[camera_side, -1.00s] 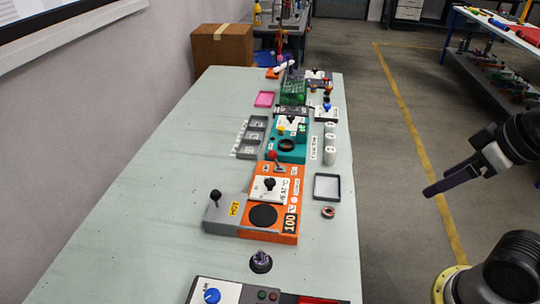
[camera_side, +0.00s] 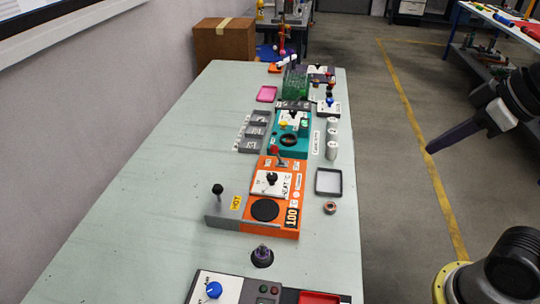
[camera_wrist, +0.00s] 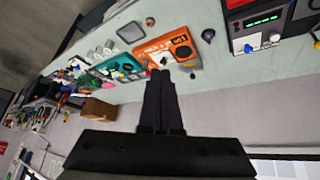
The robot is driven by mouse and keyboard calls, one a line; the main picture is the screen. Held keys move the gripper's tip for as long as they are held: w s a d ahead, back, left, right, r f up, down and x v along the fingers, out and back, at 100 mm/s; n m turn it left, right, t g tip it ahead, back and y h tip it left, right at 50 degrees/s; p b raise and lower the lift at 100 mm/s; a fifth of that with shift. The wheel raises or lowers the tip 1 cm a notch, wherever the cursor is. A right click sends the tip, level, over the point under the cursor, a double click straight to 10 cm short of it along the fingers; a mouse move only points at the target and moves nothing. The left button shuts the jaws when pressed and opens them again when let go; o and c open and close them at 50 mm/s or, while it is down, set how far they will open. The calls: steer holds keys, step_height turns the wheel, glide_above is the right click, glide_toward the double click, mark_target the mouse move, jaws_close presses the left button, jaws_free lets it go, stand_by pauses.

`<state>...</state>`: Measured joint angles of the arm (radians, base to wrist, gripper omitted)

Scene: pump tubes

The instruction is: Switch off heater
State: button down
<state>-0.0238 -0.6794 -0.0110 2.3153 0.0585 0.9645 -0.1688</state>
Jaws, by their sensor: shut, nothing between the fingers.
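The heater is an orange unit (camera_side: 285,220) on the bench, with a round black plate (camera_side: 264,210), a white panel marked HEAT with a black knob (camera_side: 272,178), and a 100 °C label. A red-tipped lever (camera_side: 275,150) stands at its far end. A grey block (camera_side: 224,207) with a black-knobbed lever (camera_side: 217,189) and a yellow HOT label adjoins its left side. My gripper (camera_side: 430,151) is shut and empty, off the bench's right side and well apart from the heater. In the wrist view, its fingers (camera_wrist: 160,74) appear closed, with the orange heater (camera_wrist: 183,47) beyond them.
A teal unit (camera_side: 279,147) stands behind the heater. A small grey-rimmed tray (camera_side: 328,194) and a copper-coloured ring (camera_side: 330,208) lie to its right. A control box with a blue knob (camera_side: 214,290) is at the near edge. The bench's left side is bare.

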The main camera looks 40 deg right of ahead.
mark_target(278, 155)
steer(key=w+a+r+n+t+y, duration=0.1)
steer(key=w+a+r+n+t, duration=0.15)
steer(key=w+a+n, duration=0.7)
steer(key=w+r+n+t+y, duration=0.1)
steer(key=w+n+t, duration=0.3)
steer(key=w, duration=1.2)
steer(key=w+f+n+t+h, duration=0.2)
steer(key=w+f+n+h, duration=0.3)
steer(key=w, duration=0.3)
steer(key=shift+y, duration=0.6)
steer(key=f, duration=2.6)
steer(key=shift+d+f, duration=0.25)
steer(key=shift+f, duration=0.05)
steer(key=shift+w, duration=0.1)
steer(key=x, duration=0.9)
steer(key=shift+w+f, duration=0.25)
steer(key=shift+w, duration=0.05)
steer(key=d, duration=0.1)
steer(key=d+r, duration=0.1)
steer(key=shift+s+d+r, duration=0.1)
steer(key=shift+s+d, duration=0.2)
steer(key=shift+s, duration=0.05)
steer(key=shift+s+d+r, duration=0.2)
steer(key=shift+d, duration=0.3)
